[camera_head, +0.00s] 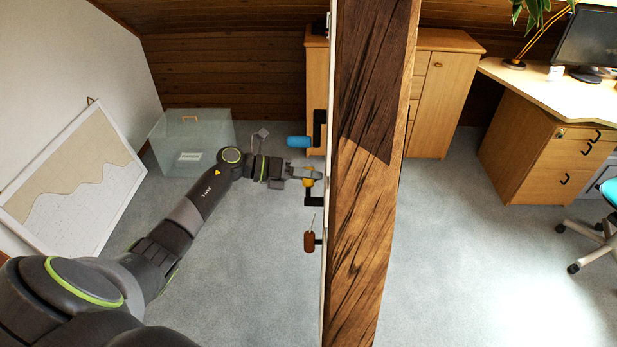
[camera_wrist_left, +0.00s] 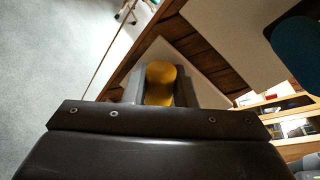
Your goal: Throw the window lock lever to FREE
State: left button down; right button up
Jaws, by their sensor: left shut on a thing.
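My left gripper (camera_head: 304,175) is shut on a yellow knob (camera_head: 308,183) at the edge of the timber post, beside a black bracket (camera_head: 314,201). In the left wrist view the yellow knob (camera_wrist_left: 160,82) sits between the two dark fingers (camera_wrist_left: 160,92). No FREE marking is readable, and I cannot tell the lever's setting. Above it is a blue handle (camera_head: 299,141) on a black bracket (camera_head: 319,130); below it hangs a red-brown handle (camera_head: 309,242). Both stand apart from the fingers. My right gripper is not in view.
The large timber post (camera_head: 365,190) stands upright just right of the gripper and blocks the view behind it. A clear box (camera_head: 190,140) and a leaning framed board (camera_head: 75,180) are at the left. Wooden cabinets (camera_head: 440,95) stand behind. Carpet (camera_head: 240,275) is free below.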

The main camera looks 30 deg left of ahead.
pick_arm(q)
jog(key=shift+f, duration=0.1)
dwell(0.3)
jog(key=c, duration=1.5)
grip_release()
jog(key=shift+w+a, duration=0.1)
jog(key=b+v, duration=0.5)
jog(key=v, duration=1.2)
jog(key=shift+a, duration=0.2)
jog(key=shift+n, duration=0.3)
